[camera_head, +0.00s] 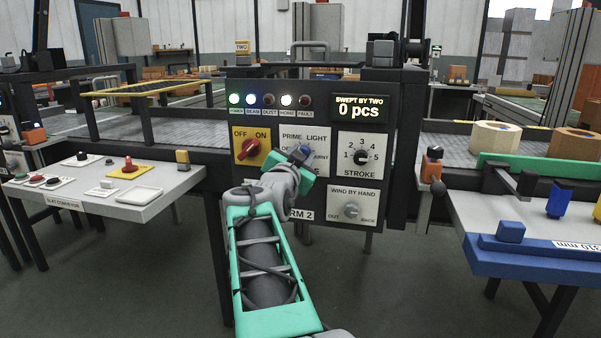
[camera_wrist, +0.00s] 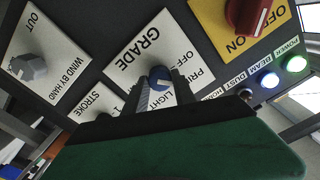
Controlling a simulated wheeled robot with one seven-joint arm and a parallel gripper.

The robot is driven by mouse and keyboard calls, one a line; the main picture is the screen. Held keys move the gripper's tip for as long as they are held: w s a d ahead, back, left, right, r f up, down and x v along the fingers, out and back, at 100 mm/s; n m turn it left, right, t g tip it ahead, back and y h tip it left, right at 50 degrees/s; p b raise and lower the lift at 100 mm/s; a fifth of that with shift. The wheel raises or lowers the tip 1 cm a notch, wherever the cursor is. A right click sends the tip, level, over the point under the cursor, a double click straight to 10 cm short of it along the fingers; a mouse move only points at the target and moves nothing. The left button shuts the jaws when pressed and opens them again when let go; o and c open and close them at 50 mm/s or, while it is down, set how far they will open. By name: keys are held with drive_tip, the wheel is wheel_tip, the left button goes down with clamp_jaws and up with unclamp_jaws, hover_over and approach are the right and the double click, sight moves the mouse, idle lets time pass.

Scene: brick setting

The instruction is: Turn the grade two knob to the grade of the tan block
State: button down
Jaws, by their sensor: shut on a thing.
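My gripper (camera_wrist: 161,86) is shut on this knob, a finger on either side. In the head view my gripper (camera_head: 303,155) reaches the same plate (camera_head: 317,137) on the dark ARM 2 panel and covers much of it. I cannot tell where the knob's pointer stands. A tan-brown block (camera_head: 575,142) with a round hole is on the right conveyor, beside a paler cream block (camera_head: 495,137).
Close around are the red OFF/ON switch (camera_head: 251,148), the STROKE dial (camera_head: 361,156) and the WIND BY HAND knob (camera_head: 351,210). A display (camera_head: 360,108) reads 0 pcs. A control table (camera_head: 100,190) stands left and a blue-edged table (camera_head: 535,240) right.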

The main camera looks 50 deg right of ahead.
drive_tip(key=shift+f+m+b, duration=0.1)
drive_tip(key=shift+m+b, duration=1)
drive_tip(key=shift+m, duration=0.1)
drive_tip(key=c, duration=1)
unclamp_jaws()
drive_tip(key=shift+c, duration=0.2)
drive_tip(key=p+v, duration=0.1)
drive_tip(key=v, duration=0.7)
